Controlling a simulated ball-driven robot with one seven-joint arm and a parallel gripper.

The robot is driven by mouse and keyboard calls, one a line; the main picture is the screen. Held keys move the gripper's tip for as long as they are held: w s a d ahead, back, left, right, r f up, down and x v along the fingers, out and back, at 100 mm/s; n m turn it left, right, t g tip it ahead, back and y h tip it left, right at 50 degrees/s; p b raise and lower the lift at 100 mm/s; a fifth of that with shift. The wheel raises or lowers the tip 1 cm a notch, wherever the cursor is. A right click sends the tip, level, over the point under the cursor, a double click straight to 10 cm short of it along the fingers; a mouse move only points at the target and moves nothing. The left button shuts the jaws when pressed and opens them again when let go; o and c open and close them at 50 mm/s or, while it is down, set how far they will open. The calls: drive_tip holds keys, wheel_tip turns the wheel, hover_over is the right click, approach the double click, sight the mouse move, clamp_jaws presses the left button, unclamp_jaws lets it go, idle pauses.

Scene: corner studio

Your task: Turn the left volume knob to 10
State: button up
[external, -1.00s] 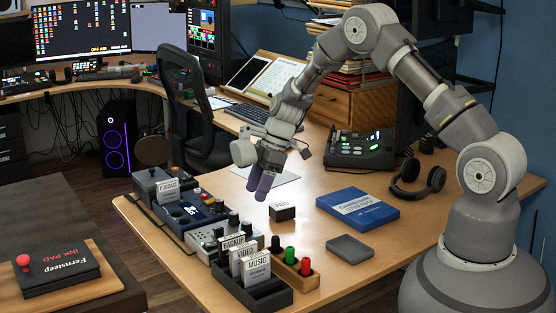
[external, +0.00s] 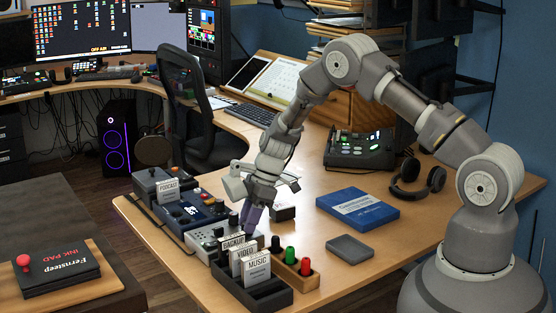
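A grey control box (external: 206,237) with dark knobs on top stands on the wooden desk, next to a dark blue unit (external: 187,212) with a small lit display. The display's reading is too small to tell. My gripper (external: 249,217) points down at the right end of the grey box, close to a dark knob there. Its dark purple fingers cover part of this area. I cannot tell whether they touch a knob, or whether they are open or shut. Which knob is the left volume knob is not clear.
A dark card holder (external: 268,291) with Backup, Video and Music cards stands in front. Beside it is a wooden holder (external: 305,279) with black, green and red pieces. A small dark block (external: 283,212), a blue book (external: 358,209) and a grey tray (external: 349,247) lie to the right.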

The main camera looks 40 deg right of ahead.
clamp_jaws()
